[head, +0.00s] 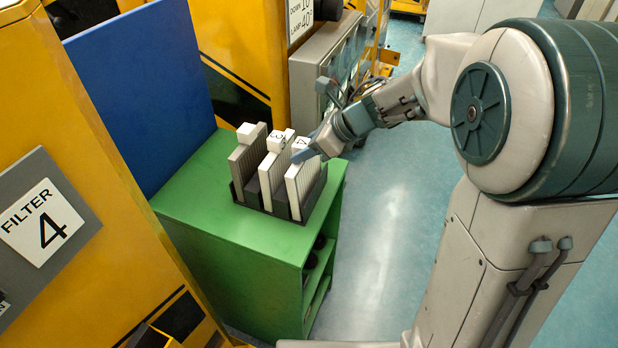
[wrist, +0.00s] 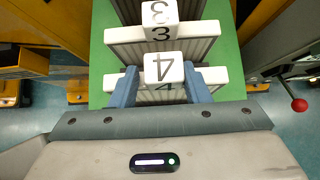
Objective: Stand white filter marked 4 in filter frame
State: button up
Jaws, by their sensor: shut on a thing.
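The white filter marked 4 (head: 293,187) stands upright at the right end of a dark rack on the green cabinet. Its handle block, marked 4, shows in the wrist view (wrist: 164,68). My gripper (head: 306,154) is shut on this block, with one blue finger on each side of it in the wrist view (wrist: 165,85). The dark rack (head: 243,203) also holds a filter marked 3 (head: 267,178) in the middle and a greyer filter (head: 246,160) at the left. I cannot tell whether the rack is the filter frame.
The green cabinet (head: 215,235) has free top around the rack and open shelves at its right side. A blue panel (head: 140,90) stands behind it. A yellow machine with a "FILTER 4" sign (head: 42,215) stands at the left. A red knob (wrist: 299,104) is at the right in the wrist view.

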jog(key=shift+d+f, duration=0.35)
jog(key=shift+f, duration=0.45)
jog(key=shift+c, duration=0.4)
jog(key=shift+r+p, duration=0.55)
grip_shut()
notch_tip(320, 180, up, 12)
jog(key=p, duration=0.9)
jog(key=shift+w+a+f, duration=0.15)
jog(key=shift+w+a, duration=0.05)
jog(key=shift+r+p, duration=0.55)
jog(key=shift+p, duration=0.15)
